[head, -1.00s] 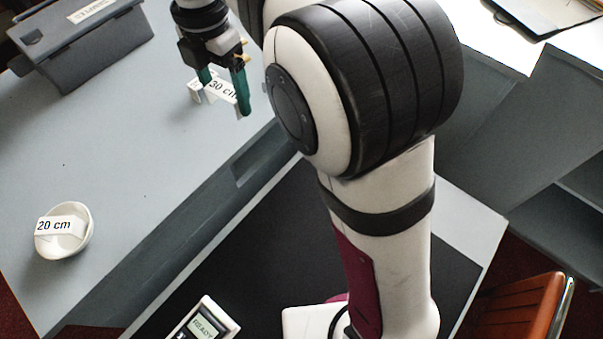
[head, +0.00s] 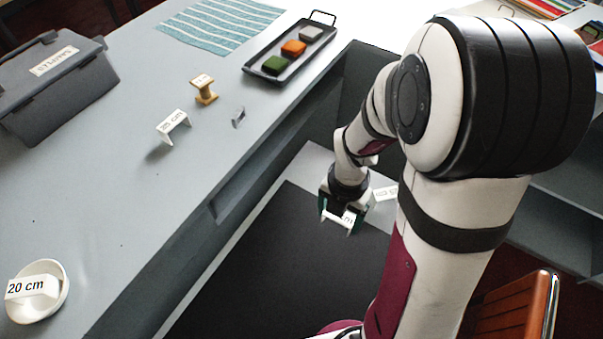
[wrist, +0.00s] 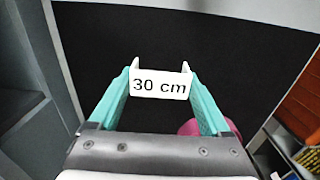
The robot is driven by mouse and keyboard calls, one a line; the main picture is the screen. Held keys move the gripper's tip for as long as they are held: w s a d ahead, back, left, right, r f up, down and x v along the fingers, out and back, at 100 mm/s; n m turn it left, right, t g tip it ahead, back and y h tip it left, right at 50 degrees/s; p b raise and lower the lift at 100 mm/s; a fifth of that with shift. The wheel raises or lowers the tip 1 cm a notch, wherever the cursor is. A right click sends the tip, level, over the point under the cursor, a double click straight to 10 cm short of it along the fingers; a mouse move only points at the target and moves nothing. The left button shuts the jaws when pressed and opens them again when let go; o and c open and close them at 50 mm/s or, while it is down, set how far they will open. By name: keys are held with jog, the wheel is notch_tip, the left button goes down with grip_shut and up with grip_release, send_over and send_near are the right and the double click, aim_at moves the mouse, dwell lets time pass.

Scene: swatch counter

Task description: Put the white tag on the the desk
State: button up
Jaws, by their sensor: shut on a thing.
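My gripper (head: 338,222) is shut on a white tag (wrist: 160,84) marked "30 cm". In the wrist view the tag sits between the green fingertips, its two short legs pointing away from me. In the head view this tag (head: 347,216) is small and partly hidden by the fingers. My gripper is over the lower desk (head: 312,160), which has a pale grey border and a black mat (head: 290,260). I cannot tell the gap between tag and desk. Another white tag (head: 385,193) shows at the desk's right side, partly hidden by my arm.

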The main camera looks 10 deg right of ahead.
send_over(310, 231)
notch_tip(310, 231, down, 3)
jog(key=shift+d+f, duration=0.15)
jog(key=shift+f, duration=0.05)
notch_tip(310, 231, down, 4)
jog(key=shift+f, duration=0.1)
jog(key=shift+f, duration=0.1)
jog(key=o, duration=1.3)
jog(key=shift+c, duration=0.2)
